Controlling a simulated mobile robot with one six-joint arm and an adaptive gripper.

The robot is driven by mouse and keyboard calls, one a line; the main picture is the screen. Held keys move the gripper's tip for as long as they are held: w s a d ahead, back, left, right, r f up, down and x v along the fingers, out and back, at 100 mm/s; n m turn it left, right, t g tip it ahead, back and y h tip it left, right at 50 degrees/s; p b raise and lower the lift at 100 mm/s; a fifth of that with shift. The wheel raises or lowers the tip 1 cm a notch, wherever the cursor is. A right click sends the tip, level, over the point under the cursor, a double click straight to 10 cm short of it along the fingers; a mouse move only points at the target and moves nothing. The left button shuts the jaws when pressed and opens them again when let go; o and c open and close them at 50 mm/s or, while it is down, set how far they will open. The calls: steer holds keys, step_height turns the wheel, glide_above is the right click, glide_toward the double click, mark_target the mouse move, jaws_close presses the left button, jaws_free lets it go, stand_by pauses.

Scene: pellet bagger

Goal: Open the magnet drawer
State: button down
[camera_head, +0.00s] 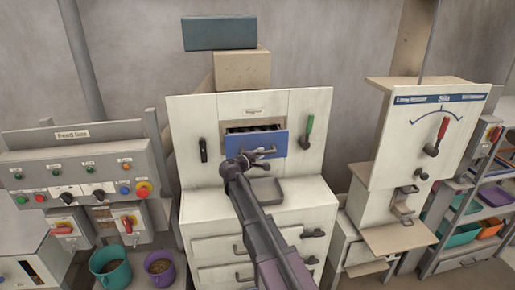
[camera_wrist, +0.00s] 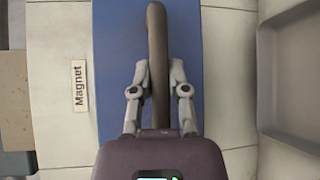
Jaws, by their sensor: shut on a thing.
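The magnet drawer (camera_head: 279,143) has a blue front and sits in the white cabinet under a "Magnet" label. Dark bars show above its front edge, so it stands at least partly out. In the wrist view the blue front (camera_wrist: 108,30) fills the middle, with a dark brown bar handle (camera_wrist: 157,30) across it. My gripper (camera_head: 257,153) is at the drawer front in the head view. In the wrist view its fingers (camera_wrist: 158,78) are on both sides of the handle and shut on it. My arm hides the lower left of the drawer front.
A green-handled lever (camera_head: 308,130) is right of the drawer and a black one (camera_head: 203,150) left. A grey tray (camera_head: 292,190) juts out below. White drawers with dark handles (camera_head: 313,233) lie underneath. The "Feed line" panel (camera_head: 80,170) stands left, a dial cabinet (camera_head: 405,150) right.

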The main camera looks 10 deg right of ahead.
steer(key=s, duration=0.9)
steer(key=shift+d, duration=0.15)
steer(key=c, duration=0.6)
jaws_free()
steer(key=shift+w, duration=0.1)
steer(key=shift+w, duration=0.15)
